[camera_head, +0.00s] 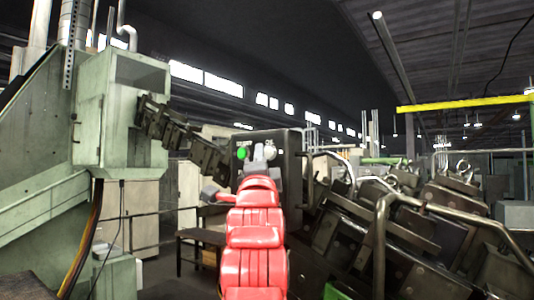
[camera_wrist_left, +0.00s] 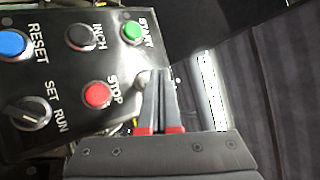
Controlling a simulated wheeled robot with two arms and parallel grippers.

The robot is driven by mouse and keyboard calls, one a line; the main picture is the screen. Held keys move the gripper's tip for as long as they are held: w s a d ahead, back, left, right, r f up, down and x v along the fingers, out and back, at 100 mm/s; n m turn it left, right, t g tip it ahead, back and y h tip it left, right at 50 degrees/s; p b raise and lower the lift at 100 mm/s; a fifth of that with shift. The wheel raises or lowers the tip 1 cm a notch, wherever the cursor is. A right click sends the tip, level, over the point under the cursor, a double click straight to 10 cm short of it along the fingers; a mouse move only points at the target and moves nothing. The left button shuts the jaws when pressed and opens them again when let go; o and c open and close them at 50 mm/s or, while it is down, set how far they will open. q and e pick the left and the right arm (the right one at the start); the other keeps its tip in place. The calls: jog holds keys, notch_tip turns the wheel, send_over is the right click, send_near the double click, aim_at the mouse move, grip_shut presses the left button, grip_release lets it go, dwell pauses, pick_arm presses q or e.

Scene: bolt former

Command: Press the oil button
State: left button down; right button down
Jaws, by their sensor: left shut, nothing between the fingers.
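The dark control panel (camera_head: 293,160) stands upright in the middle of the head view. In the left wrist view the panel (camera_wrist_left: 55,75) shows a green START button (camera_wrist_left: 131,32), a black INCH button (camera_wrist_left: 81,34), a blue RESET button (camera_wrist_left: 11,43), a red STOP button (camera_wrist_left: 97,94) and a SET/RUN knob (camera_wrist_left: 29,113). My left gripper (camera_head: 265,154) is in front of the panel, right of the green button. Its fingers (camera_wrist_left: 159,76) are shut and empty; contact cannot be told. My right gripper is not in view.
A pale green machine housing (camera_head: 120,110) stands at the left with a dark linkage (camera_head: 178,130) reaching toward the panel. Dark machinery with bent metal rails (camera_head: 380,225) fills the right side. A dark table (camera_head: 205,237) stands behind my arm.

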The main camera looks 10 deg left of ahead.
pick_arm(q)
jog(key=shift+w, duration=0.1)
dwell(0.4)
jog(key=shift+w+d, duration=0.2)
jog(key=shift+w, duration=0.1)
jog(key=shift+w+d, duration=0.1)
jog(key=shift+w, duration=0.35)
dwell(0.6)
jog(key=shift+s, duration=0.1)
jog(key=shift+s+a+b, duration=0.25)
jog(key=shift+s+b, duration=0.5)
jog(key=shift+s, duration=0.1)
